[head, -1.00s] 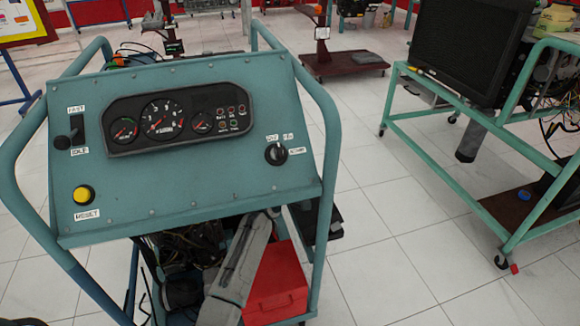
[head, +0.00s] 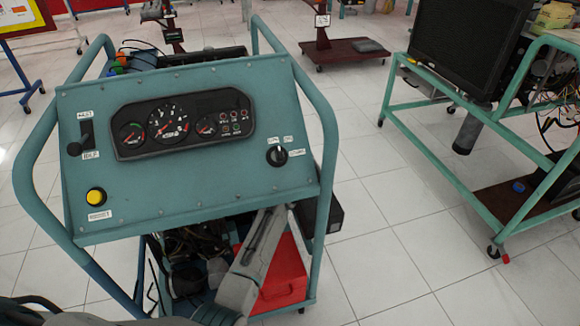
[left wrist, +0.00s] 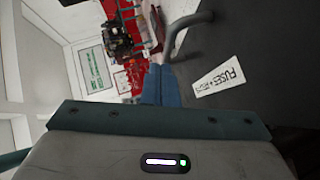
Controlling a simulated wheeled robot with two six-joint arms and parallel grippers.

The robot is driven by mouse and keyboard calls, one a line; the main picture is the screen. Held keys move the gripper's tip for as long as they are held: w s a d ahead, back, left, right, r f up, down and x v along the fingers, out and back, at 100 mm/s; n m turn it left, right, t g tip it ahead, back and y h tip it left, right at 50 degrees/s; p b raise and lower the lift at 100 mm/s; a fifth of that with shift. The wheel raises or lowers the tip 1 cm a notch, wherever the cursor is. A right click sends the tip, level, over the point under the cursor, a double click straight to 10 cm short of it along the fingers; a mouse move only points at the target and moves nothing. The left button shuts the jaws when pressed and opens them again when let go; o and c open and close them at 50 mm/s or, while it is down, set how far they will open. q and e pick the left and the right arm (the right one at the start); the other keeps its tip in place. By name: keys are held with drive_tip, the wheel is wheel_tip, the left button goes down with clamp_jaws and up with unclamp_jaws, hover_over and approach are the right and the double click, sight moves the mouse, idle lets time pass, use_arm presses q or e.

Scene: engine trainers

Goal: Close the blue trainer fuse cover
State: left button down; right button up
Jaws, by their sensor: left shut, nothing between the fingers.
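The blue trainer (head: 190,190) fills the left half of the head view, with gauges on its sloped panel. A dark box (head: 334,214) shows behind its right post; I cannot tell whether its lid is open. In the left wrist view, a dark surface (left wrist: 262,60) carries a white label (left wrist: 219,80) reading "FUSES", probably the fuse cover. A curved grey handle (left wrist: 178,28) stands beside the label. My left gripper (left wrist: 161,72) is shut and empty, its blue fingertips close to the handle's lower end; contact is unclear. My right gripper is not in view.
A grey arm link of mine reaches up under the panel, beside a red box (head: 282,275). A green trainer frame (head: 440,150) with a black radiator (head: 470,45) stands at right. White tiled floor lies clear between the trainers.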

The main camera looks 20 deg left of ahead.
use_arm(q)
drive_tip(key=shift+w+d+f, duration=0.35)
drive_tip(key=shift+d, duration=0.15)
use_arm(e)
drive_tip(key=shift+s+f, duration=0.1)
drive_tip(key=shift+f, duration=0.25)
